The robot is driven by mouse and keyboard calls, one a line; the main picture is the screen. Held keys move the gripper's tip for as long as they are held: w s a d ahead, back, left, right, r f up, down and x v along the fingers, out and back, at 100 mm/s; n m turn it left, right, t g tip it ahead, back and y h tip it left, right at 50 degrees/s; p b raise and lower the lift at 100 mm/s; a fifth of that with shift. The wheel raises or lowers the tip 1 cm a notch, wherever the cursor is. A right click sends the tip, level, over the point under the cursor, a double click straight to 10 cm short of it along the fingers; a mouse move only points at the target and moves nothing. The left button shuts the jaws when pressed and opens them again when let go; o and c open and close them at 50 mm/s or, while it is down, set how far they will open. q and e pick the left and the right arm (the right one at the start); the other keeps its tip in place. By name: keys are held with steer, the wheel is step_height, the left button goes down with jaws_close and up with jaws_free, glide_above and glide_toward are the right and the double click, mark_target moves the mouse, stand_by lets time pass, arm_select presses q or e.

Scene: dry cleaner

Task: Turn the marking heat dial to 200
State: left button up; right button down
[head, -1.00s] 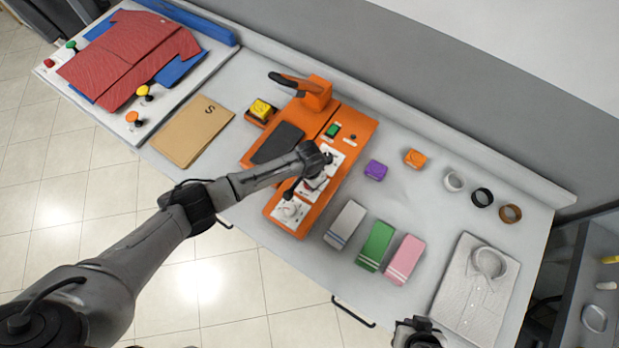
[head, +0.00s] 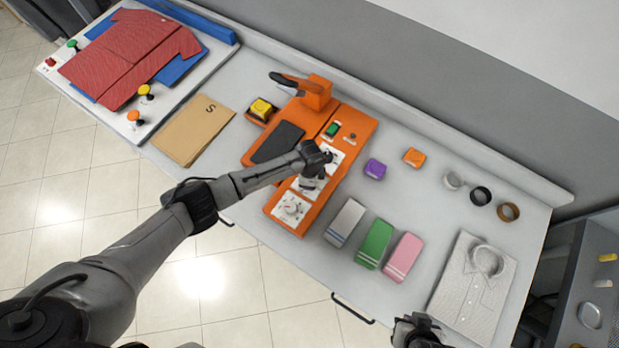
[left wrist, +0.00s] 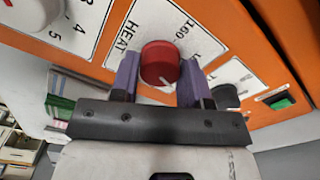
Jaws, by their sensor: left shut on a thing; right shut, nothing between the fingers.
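The marking machine (head: 366,128) is orange and stands on the counter. Its heat dial (left wrist: 158,62) is a red knob on a white plate marked HEAT, with 160 readable in the left wrist view. A white pointer mark shows low on the knob. My left gripper (head: 309,181) is shut on this dial, with one finger (left wrist: 126,77) on each side. In the head view the gripper and arm hide most of the dial. Other scale numbers are cut off or covered, so the setting cannot be read. My right gripper (head: 418,330) is shut and empty by the counter's front edge.
Another dial (head: 291,207) sits on the machine's near end, and a black knob (left wrist: 224,96) and green switch (left wrist: 280,102) are beyond the heat dial. Grey, green and pink blocks (head: 374,245) stand right of the machine. A folded shirt (head: 468,290) lies farther right.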

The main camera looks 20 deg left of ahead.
arm_select(q)
steer(key=shift+m, duration=1)
steer(key=o, duration=0.9)
steer(key=shift+o, duration=0.2)
steer(key=shift+r, duration=0.5)
step_height(320, 180, up, 13)
steer(key=shift+f, duration=0.1)
